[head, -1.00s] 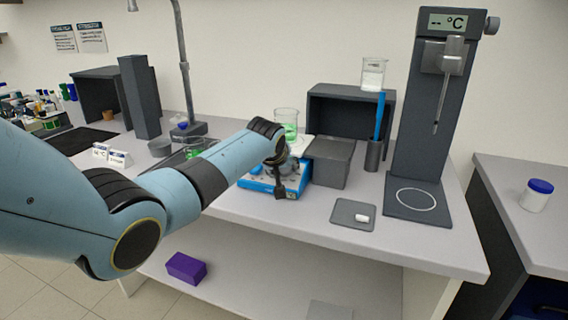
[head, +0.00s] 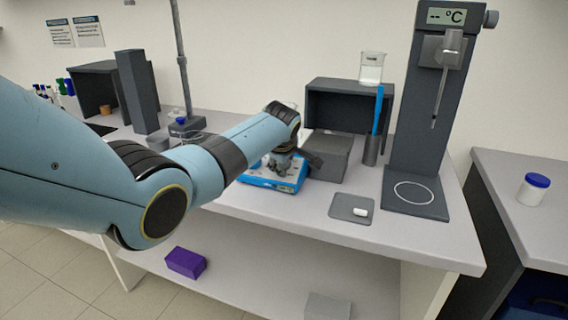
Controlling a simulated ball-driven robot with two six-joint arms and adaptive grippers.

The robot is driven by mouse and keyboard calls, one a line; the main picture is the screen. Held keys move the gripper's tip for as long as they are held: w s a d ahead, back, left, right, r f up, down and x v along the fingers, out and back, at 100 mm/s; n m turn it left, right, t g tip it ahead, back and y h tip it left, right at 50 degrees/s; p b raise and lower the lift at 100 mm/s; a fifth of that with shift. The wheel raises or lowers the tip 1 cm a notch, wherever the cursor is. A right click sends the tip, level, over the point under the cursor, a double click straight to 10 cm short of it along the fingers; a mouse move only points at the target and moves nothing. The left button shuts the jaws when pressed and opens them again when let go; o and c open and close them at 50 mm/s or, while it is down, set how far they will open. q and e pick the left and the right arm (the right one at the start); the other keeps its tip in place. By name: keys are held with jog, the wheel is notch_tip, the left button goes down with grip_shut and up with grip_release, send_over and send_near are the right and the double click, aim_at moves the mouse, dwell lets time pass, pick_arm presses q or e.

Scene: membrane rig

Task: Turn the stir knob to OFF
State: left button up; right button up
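The blue stirrer (head: 268,184) sits near the front of the bench, in the middle of the head view. Its stir knob cannot be made out; the arm and gripper cover part of the stirrer. My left gripper (head: 291,168) is at the stirrer, its dark fingers over the top and right part of it. It is too small and too covered to tell whether the fingers are open or touch anything. My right gripper is not in view.
A dark box (head: 327,156) stands close right of the stirrer. A grey pad (head: 343,207) with a white piece lies further right, before a tall dark stand (head: 420,150). A glass beaker (head: 371,72) is on a dark shelf (head: 322,94). A purple box (head: 185,263) lies below.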

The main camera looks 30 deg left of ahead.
pick_arm(q)
jog(key=shift+n, duration=0.9)
jog(key=o, duration=1.2)
jog(key=shift+c, duration=0.2)
jog(key=v, duration=1.2)
jog(key=shift+w, duration=0.2)
jog(key=shift+d, duration=0.1)
